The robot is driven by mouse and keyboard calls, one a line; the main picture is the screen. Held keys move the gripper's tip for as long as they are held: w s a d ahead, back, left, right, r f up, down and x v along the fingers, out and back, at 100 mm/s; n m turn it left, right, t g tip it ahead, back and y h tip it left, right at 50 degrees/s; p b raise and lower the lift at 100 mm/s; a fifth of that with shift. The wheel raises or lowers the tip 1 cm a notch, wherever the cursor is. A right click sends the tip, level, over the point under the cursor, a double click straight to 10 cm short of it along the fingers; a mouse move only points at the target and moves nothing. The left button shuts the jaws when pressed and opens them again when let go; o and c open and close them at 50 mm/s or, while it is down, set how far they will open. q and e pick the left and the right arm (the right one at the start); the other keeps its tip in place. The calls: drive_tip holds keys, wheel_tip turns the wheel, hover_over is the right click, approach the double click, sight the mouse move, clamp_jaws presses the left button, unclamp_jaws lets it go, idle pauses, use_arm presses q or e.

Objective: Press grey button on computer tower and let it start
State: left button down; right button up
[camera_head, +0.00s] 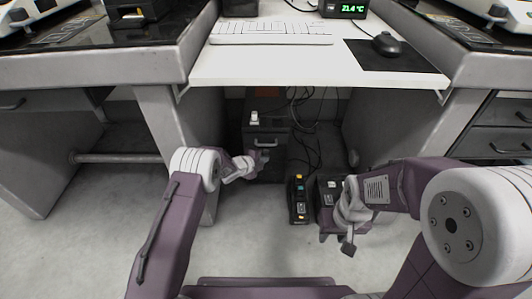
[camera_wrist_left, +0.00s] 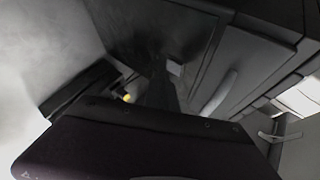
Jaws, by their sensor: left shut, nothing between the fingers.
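A dark box that looks like the computer tower (camera_head: 276,151) stands under the white desk in the head view, with a pale handle on its front. A small pale block (camera_head: 254,118) shows near its top. In the left wrist view, dark box fronts carry a small light grey square (camera_wrist_left: 175,69), possibly the button, and a curved handle (camera_wrist_left: 217,97). My left gripper (camera_head: 260,158) is shut and empty, close to the front of the dark box; contact cannot be told. My right gripper (camera_head: 348,238) hangs low on the right, away from the tower; its fingers are unclear.
A black power strip (camera_head: 299,204) with orange ends and a second dark box (camera_head: 328,188) stand on the floor to the right. Cables (camera_head: 305,125) hang behind. The desk edge (camera_head: 320,76) is above my arms, with desk legs on both sides.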

use_arm(q)
drive_tip(key=shift+w, duration=0.1)
idle(0.7)
drive_tip(key=shift+w, duration=0.3)
drive_tip(key=shift+w, duration=0.35)
idle(0.6)
drive_tip(key=shift+s, duration=0.75)
drive_tip(key=shift+s, duration=0.1)
drive_tip(key=s+p, duration=0.1)
drive_tip(key=s, duration=0.4)
drive_tip(key=shift+p, duration=0.3)
